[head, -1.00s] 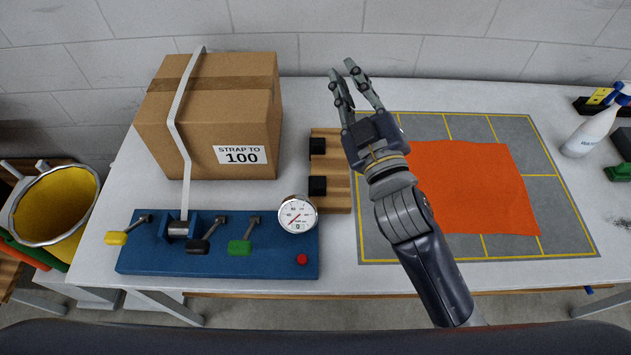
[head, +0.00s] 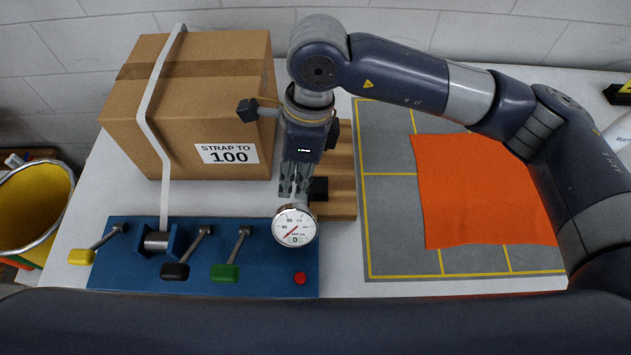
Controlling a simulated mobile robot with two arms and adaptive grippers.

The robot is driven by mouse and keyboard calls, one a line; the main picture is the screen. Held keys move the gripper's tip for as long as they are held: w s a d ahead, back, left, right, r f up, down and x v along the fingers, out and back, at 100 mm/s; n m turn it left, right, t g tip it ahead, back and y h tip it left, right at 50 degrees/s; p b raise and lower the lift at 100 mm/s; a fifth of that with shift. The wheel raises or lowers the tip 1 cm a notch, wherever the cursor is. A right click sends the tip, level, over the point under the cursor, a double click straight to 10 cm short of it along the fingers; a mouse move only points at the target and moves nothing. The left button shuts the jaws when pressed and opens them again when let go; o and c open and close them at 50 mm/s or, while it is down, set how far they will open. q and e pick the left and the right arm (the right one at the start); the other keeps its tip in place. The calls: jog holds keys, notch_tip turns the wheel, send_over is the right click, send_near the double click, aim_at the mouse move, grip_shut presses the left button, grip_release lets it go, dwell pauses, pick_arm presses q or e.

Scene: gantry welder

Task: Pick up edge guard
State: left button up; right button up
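A black edge guard (head: 319,188) sits on the left side of the wooden rack (head: 340,208). The rack's upper part is mostly hidden by my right gripper, so I cannot tell whether a second guard is still there. My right gripper (head: 297,190) points down, just left of the visible guard and behind the dial gauge (head: 295,226). Its fingers look close together, but their gap is not clear and nothing can be made out between them. My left gripper is not in view.
The strapped cardboard box (head: 200,105) stands to the left. The blue tensioner base (head: 140,275) with three levers is in front of it. An orange cloth (head: 480,190) lies on the grey mat (head: 390,225) at right. A yellow bin (head: 30,205) stands at far left.

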jog(key=w+d+t+h, duration=0.1)
jog(key=w+d+h, duration=0.1)
jog(key=w+d, duration=0.15)
jog(key=p, duration=0.1)
send_over(315, 192)
notch_tip(315, 192, down, 5)
jog(key=shift+s+d+r, duration=0.1)
jog(key=shift+d, duration=0.05)
notch_tip(315, 192, down, 5)
jog(key=p, duration=0.3)
jog(key=shift+f, duration=0.45)
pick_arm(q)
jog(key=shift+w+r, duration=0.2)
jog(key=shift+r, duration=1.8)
pick_arm(e)
grip_shut()
